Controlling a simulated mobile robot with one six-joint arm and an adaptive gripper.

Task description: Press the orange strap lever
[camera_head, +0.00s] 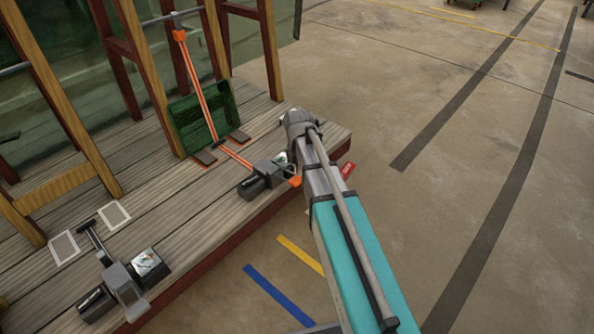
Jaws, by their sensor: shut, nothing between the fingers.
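The orange strap lever (294,181) sticks out to the right from the dark ratchet device (262,178) near the front edge of the wooden deck. An orange strap (201,92) runs from the metal bar at the top left down towards this device. My teal and grey arm reaches up from the bottom, with its grey end joint above and right of the ratchet. The arm passes just right of the lever and hides what lies behind it. My gripper's fingers cannot be made out; whether they touch the lever is hidden.
A second dark ratchet device (122,287) sits at the lower left of the deck (170,206). Wooden posts rise at the left. The concrete floor (465,170) at the right is open.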

